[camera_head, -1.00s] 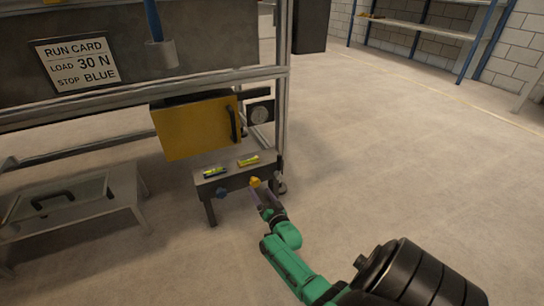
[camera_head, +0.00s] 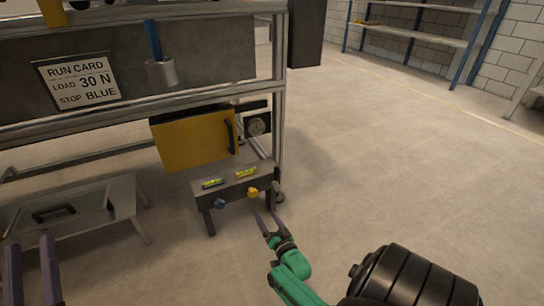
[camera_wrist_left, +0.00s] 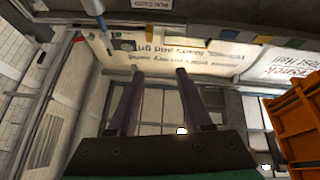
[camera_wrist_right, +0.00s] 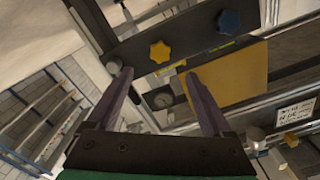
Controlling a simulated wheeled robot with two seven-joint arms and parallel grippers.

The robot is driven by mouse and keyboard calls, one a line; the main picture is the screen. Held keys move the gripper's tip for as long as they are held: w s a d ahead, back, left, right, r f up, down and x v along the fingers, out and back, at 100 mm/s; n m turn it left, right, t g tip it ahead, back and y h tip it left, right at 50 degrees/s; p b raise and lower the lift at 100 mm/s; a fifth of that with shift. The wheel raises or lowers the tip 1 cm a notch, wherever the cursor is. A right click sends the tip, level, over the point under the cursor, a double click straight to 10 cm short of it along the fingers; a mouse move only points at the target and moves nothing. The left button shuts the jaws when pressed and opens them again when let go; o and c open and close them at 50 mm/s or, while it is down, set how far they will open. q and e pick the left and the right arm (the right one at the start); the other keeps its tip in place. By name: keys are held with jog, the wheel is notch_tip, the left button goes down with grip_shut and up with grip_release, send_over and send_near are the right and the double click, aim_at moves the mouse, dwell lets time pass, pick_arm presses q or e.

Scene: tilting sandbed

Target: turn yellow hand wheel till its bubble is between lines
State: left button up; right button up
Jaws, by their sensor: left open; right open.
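The yellow hand wheel (camera_head: 252,192) is on the front of a low grey stand (camera_head: 235,187), right of a blue hand wheel (camera_head: 220,204). Above them lie a yellow-framed level vial (camera_head: 246,172) and a blue-framed one (camera_head: 212,183); their bubbles are too small to read. My right gripper (camera_head: 267,215) is open and empty, in front of the yellow wheel and apart from it. In the right wrist view the yellow wheel (camera_wrist_right: 160,52) shows just beyond the open fingertips. My left gripper (camera_head: 30,243) is open and empty at the lower left, far from the stand.
A yellow door panel (camera_head: 195,140) with a dark handle and a round gauge (camera_head: 257,126) stand behind the vials. A low table (camera_head: 125,200) is at the left. A frame post stands behind the stand's right end.

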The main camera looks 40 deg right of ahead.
pick_arm(q)
notch_tip(320, 180, down, 16)
jog(key=s+d+n+g+y+p, duration=0.1)
jog(key=s+g, duration=0.1)
jog(key=g, duration=0.3)
jog(key=shift+s+d+f, duration=0.2)
jog(key=shift+d+f, duration=0.05)
jog(key=shift+d, duration=0.15)
pick_arm(e)
jog(key=v, duration=0.4)
